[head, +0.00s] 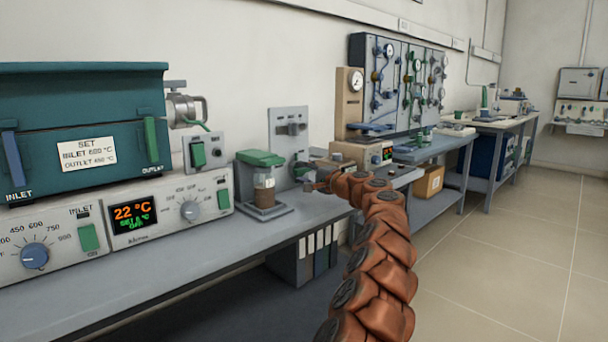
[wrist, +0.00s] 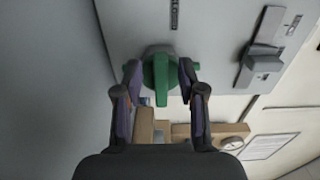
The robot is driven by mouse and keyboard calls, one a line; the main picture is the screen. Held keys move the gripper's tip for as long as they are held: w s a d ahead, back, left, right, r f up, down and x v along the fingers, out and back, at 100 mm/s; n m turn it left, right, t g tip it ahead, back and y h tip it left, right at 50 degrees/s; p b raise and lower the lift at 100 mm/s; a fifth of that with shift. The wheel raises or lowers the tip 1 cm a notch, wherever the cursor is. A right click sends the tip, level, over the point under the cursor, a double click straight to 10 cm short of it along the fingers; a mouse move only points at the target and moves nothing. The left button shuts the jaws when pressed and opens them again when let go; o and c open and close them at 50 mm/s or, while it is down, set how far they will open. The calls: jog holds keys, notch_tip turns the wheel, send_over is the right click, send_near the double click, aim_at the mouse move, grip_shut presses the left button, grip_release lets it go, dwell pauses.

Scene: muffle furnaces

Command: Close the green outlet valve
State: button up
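A green valve handle (wrist: 161,78) sits on a grey wall panel in the wrist view, with its lever running down the picture. My gripper (wrist: 158,75) is open, with one finger on each side of this handle; I cannot tell whether they touch it. In the head view my gripper (head: 316,187) is small, at the end of my orange-brown arm, near the low front of the grey panel (head: 281,143). The valve's green shows only partly there. A separate green lever (head: 152,140), labelled OUTLET, is on the teal furnace at left, away from my gripper.
A green-lidded jar (head: 264,186) stands on the bench (head: 225,228) left of my gripper. A tan gauge box (head: 349,98) and a control unit (head: 362,151) stand beyond. The floor at right is clear.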

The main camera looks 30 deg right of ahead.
aim_at(302, 172)
jog(key=shift+s, duration=0.15)
jog(key=shift+r+v, duration=0.2)
jog(key=shift+v, duration=0.8)
jog(key=shift+s+d+f, duration=0.15)
jog(key=shift+s+d, duration=0.1)
jog(key=shift+s, duration=0.25)
jog(key=shift+v, duration=4.25)
jog(key=shift+s, duration=0.15)
